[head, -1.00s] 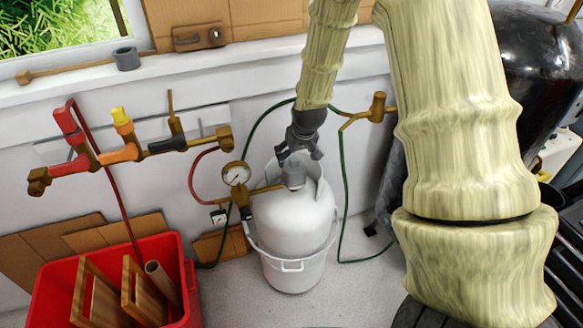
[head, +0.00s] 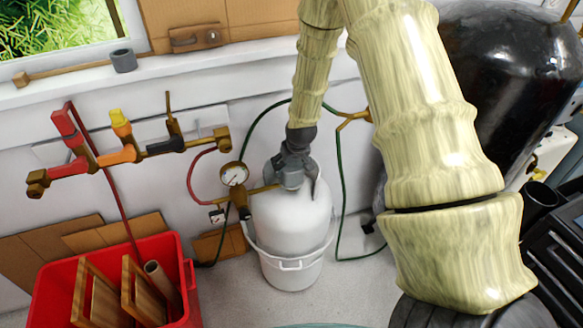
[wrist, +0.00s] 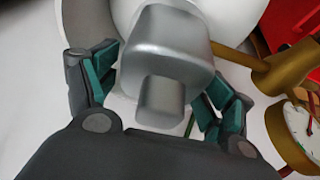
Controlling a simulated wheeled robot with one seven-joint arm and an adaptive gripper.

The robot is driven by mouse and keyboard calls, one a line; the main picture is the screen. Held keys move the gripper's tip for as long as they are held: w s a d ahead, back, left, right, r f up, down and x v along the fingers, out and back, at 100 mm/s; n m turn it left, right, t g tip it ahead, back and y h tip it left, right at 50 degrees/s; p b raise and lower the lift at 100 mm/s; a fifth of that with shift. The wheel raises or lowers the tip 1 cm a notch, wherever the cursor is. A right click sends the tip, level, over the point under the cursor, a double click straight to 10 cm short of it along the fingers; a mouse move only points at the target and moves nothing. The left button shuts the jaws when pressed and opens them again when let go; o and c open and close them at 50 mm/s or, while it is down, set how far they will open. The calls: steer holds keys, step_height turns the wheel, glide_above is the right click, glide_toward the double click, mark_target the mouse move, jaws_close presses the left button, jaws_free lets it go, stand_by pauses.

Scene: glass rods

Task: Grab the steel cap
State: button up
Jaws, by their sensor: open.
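The steel cap (wrist: 166,47) is a grey, rounded block with a smaller block on its near side. In the head view the cap (head: 291,181) sits on top of the white tank (head: 290,222), partly hidden by my gripper. My gripper (head: 298,172) is down at the cap. In the wrist view my gripper (wrist: 160,90) is open, with one teal-padded finger on each side of the cap. A gap shows between the right finger and the smaller block. I cannot tell whether the left finger touches the cap.
A brass pipe (wrist: 233,54) and a pressure gauge (head: 234,174) stand close beside the cap. A green hose (head: 341,190) runs behind the tank. A red bin (head: 188,310) is at lower left, and a large black tank (head: 500,80) is at right.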

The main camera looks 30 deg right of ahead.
steer(key=shift+w+f, duration=0.25)
steer(key=shift+f, duration=0.45)
steer(key=shift+c, duration=0.5)
steer(key=c, duration=0.9)
